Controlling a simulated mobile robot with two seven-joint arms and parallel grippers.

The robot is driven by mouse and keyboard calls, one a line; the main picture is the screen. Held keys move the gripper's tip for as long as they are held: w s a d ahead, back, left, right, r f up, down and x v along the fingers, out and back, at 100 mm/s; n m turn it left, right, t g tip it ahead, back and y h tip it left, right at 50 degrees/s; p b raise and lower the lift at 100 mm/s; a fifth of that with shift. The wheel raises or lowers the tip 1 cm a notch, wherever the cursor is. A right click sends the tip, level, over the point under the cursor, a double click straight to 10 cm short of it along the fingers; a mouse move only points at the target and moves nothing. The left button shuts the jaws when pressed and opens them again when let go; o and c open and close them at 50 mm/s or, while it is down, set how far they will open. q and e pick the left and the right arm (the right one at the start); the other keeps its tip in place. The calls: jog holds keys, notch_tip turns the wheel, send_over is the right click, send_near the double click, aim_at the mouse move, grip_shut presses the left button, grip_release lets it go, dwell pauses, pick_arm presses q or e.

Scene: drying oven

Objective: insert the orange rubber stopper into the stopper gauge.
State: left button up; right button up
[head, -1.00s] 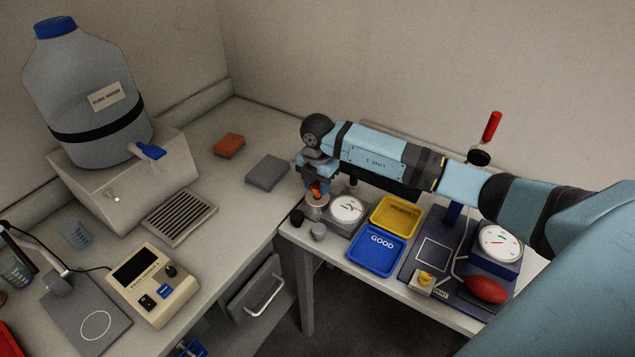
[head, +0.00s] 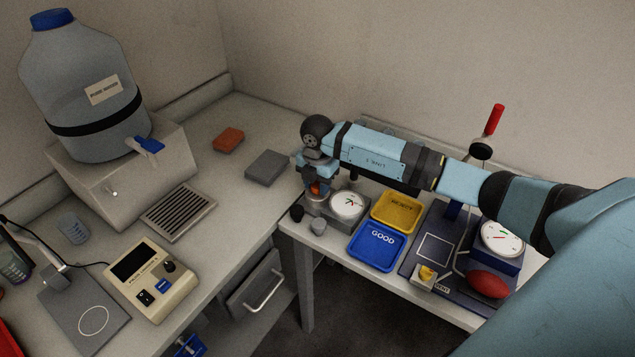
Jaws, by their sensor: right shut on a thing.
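The orange rubber stopper (head: 315,188) shows as a small patch between the fingers of my right gripper (head: 315,190), which is shut on it. Much of the stopper is hidden by the fingers. The stopper gauge (head: 347,205) is a grey block with a round white dial on the small right-hand table. Its round metal socket lies directly under the gripper, which covers most of it. The stopper is at or just above the socket; whether its lower end is inside cannot be told. My left gripper is not in view.
A black stopper (head: 297,213) and a grey stopper (head: 318,226) stand in front of the gauge. The yellow tray (head: 398,223) and blue GOOD tray (head: 376,258) lie right of it. A grey block (head: 268,168) and an orange block (head: 229,139) lie on the left bench.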

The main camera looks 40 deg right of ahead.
jog(key=shift+f, duration=0.35)
jog(key=o, duration=1.5)
jog(key=shift+c, duration=0.2)
jog(key=shift+r, duration=0.15)
jog(key=shift+r+p, duration=2.7)
jog(key=shift+r, duration=1.2)
